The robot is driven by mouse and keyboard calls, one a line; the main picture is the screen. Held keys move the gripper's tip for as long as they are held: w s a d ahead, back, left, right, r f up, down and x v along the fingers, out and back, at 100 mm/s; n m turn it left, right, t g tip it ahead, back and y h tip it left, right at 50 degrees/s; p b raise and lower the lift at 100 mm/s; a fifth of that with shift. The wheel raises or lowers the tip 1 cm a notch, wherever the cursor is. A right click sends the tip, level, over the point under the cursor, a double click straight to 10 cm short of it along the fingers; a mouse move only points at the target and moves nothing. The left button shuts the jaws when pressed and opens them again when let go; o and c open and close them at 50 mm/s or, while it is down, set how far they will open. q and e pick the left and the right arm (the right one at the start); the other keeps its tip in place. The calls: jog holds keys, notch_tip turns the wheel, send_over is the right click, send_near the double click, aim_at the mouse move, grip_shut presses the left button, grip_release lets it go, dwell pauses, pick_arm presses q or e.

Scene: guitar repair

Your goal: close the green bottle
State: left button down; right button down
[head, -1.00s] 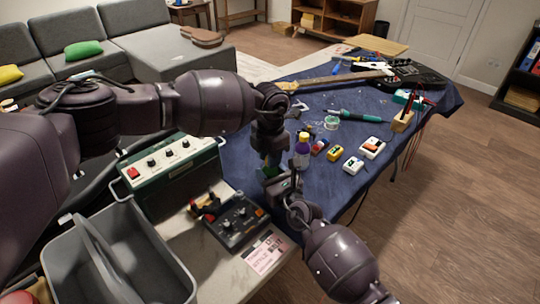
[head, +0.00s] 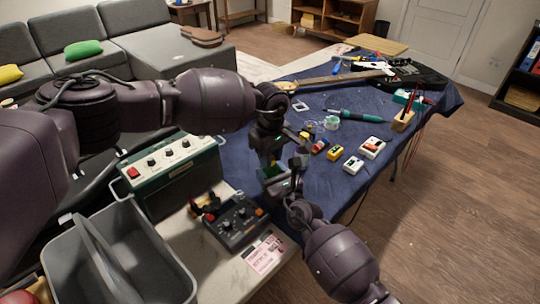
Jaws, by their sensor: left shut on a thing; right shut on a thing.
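The green bottle (head: 268,173) is mostly hidden; a dark green part of it shows low between my two grippers, over the near edge of the blue-covered table. My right gripper (head: 284,184) comes in from below and is shut on it. My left gripper (head: 271,156) points down just above it and is shut on a small piece, seemingly the cap, of which a yellow bit shows. Whether cap and bottle touch is hidden by the fingers.
The blue-covered table (head: 330,190) holds several small pedals (head: 353,164), a soldering iron (head: 355,115) and a guitar neck (head: 335,78). A control box (head: 236,222), a green amplifier (head: 170,175) and a grey tote (head: 120,260) stand at the near left.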

pick_arm(q)
jog(key=m, duration=0.4)
jog(key=c, duration=0.8)
grip_release()
notch_tip(320, 180, up, 12)
pick_arm(e)
jog(key=shift+c, duration=2)
grip_release()
